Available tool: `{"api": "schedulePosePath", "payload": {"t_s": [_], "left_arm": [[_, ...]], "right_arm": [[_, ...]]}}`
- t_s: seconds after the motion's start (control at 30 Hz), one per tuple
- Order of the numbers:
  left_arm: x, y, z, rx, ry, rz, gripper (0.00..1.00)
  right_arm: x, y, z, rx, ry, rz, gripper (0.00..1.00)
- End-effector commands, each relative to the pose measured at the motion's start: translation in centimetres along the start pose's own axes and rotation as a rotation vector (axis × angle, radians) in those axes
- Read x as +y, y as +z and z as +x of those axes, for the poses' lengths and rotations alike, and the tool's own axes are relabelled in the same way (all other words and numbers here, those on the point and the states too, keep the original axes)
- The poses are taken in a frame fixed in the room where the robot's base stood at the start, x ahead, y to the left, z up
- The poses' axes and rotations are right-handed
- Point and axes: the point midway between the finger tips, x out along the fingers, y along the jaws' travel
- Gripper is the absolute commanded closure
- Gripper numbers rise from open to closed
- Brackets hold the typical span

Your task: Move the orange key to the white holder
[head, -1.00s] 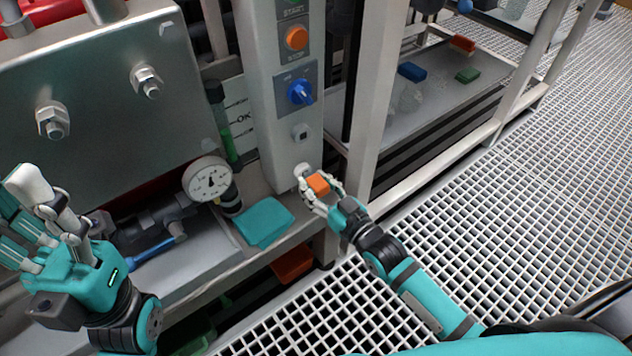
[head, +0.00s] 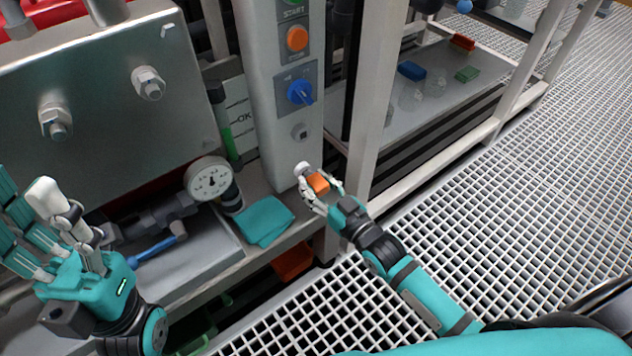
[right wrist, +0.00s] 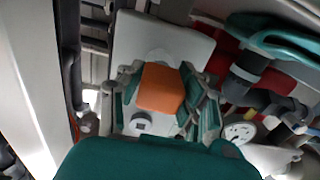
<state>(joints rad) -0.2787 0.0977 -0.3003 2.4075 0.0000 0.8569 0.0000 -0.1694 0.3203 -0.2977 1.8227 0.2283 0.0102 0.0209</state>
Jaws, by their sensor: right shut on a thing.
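The orange key (head: 318,184), a small orange block, is held between the fingers of my right gripper (head: 315,190), low in front of the grey control column. In the right wrist view the key (right wrist: 161,88) sits between the curled fingers (right wrist: 165,100). A white round piece (head: 302,169), which looks like the white holder, is on the column just beyond the fingertips. The key partly covers it in the right wrist view, and I cannot tell whether they touch. My left gripper (head: 60,235) is open and empty at the left, fingers extended.
The control column (head: 283,150) carries an orange button (head: 297,38), a blue switch (head: 300,91) and a small socket (head: 299,132). A pressure gauge (head: 209,179) and a teal cloth (head: 264,221) are left of it. A white frame post (head: 372,110) stands close on the right.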

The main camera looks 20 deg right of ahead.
Motion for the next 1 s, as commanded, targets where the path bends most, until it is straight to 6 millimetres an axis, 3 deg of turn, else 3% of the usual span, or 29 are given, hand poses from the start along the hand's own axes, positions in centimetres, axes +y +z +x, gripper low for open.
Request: {"api": "schedulePosePath", "payload": {"t_s": [0.77,0.8,1.0], "left_arm": [[-0.1,0.0,0.3,0.008,-0.004,0.001,0.6],[-0.1,0.0,0.3,0.008,-0.005,0.002,0.6],[-0.1,0.0,0.3,0.009,-0.006,0.002,0.6]], "right_arm": [[0.0,0.0,1.3,0.0,0.0,0.001,1.0],[0.0,0.0,1.3,0.0,0.0,0.0,0.61],[0.0,0.0,1.2,0.0,0.0,0.0,0.38]]}}
